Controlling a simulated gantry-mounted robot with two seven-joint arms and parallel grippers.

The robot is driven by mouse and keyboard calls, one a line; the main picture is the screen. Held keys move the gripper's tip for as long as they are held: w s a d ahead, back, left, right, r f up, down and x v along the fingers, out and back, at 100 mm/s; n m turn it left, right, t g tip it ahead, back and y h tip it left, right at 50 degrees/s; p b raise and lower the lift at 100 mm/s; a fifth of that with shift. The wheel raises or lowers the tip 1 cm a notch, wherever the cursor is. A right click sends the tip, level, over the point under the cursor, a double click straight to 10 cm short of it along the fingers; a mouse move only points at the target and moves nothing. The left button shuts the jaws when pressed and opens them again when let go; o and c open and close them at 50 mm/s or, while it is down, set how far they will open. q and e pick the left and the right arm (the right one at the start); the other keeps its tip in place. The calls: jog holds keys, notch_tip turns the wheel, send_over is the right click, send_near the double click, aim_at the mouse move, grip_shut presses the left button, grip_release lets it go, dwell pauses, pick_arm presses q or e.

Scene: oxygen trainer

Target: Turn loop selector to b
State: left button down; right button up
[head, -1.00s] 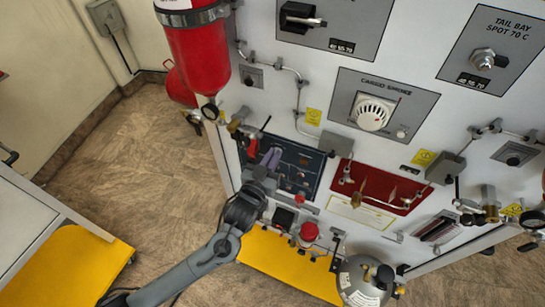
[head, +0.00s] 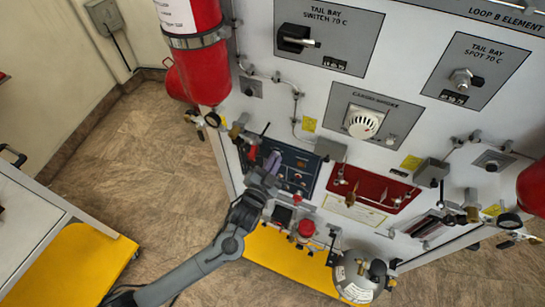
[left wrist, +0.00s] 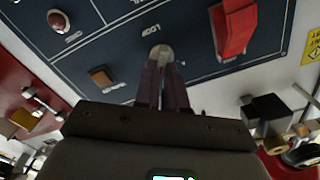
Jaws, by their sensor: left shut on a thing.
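The dark blue control panel (head: 311,172) is low on the white trainer wall. My left gripper (head: 271,160) reaches its left part. In the left wrist view, the two dark fingers (left wrist: 162,76) are shut on the loop selector (left wrist: 162,52), a small pale grey knob beneath an upside-down LOOP label. Most of the knob is hidden between the fingertips, so its exact pointing direction cannot be told. My right gripper is not in view.
A red guarded switch (left wrist: 233,30) sits close to the fingers, with a brown square button (left wrist: 103,76) on the other side. A red panel (head: 372,188) is right of the blue one. A red cylinder (head: 196,60) hangs at upper left.

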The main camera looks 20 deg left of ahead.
pick_arm(q)
jog(key=shift+d+m+p, duration=0.1)
jog(key=shift+m+p, duration=0.5)
jog(key=shift+m, duration=0.5)
jog(key=shift+f, duration=0.1)
jog(key=c, duration=1.2)
grip_release()
jog(key=s+b, duration=0.1)
jog(key=s, duration=0.9)
jog(key=shift+s+a, duration=0.25)
jog(key=shift+s, duration=0.15)
